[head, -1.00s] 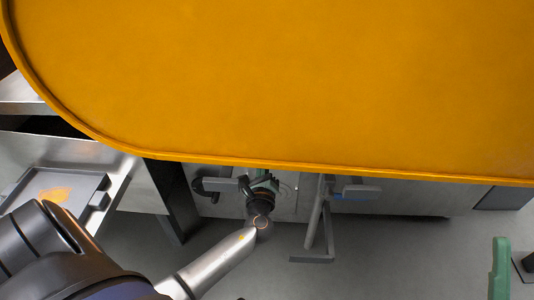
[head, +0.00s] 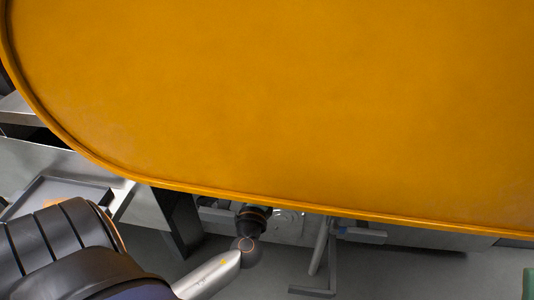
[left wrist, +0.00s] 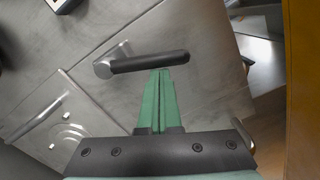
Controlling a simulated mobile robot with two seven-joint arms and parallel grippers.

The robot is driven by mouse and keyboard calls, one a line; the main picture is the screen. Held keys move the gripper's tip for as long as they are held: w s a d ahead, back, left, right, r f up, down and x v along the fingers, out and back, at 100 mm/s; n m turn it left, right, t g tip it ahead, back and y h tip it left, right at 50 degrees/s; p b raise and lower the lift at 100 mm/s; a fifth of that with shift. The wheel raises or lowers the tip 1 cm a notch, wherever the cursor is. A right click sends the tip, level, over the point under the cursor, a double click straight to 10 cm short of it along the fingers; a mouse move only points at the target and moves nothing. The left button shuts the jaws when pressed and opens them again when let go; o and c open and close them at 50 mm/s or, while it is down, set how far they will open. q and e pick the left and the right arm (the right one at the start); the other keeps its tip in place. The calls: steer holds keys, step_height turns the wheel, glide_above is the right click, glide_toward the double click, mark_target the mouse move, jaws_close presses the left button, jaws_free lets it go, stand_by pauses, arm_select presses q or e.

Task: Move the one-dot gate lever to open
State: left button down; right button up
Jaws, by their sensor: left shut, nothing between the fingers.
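In the left wrist view a lever (left wrist: 150,62) with a dark round grip and a metal hub at its left end stands off a grey metal panel. It lies nearly level in the picture, its free end slightly higher. I see no dot mark, so I cannot tell which lever it is. The green fingers of my left gripper (left wrist: 161,72) are shut and empty, tips at the grip's lower edge; I cannot tell if they touch it. In the head view the left fingers are hidden under the orange rim. A green piece (head: 529,284) at the lower right edge may be my right gripper.
A large orange tank or hood (head: 300,100) fills the upper head view and hides the panel. A grey tray (head: 60,190) stands at the left. A metal bracket (head: 320,250) hangs right of my left wrist. A second metal handle (left wrist: 28,120) shows in the left wrist view.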

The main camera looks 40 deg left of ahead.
arm_select(q)
steer(key=shift+s+a+r+p, duration=0.15)
steer(key=shift+s+a+r, duration=0.15)
steer(key=shift+a, duration=0.15)
steer(key=shift+s+a+r+p, duration=0.15)
steer(key=shift+s+a+r, duration=0.1)
steer(key=shift+a, duration=0.2)
arm_select(e)
steer(key=shift+r, duration=0.35)
arm_select(q)
steer(key=shift+a, duration=0.1)
steer(key=shift+s, duration=0.1)
arm_select(e)
steer(key=shift+s+d, duration=0.1)
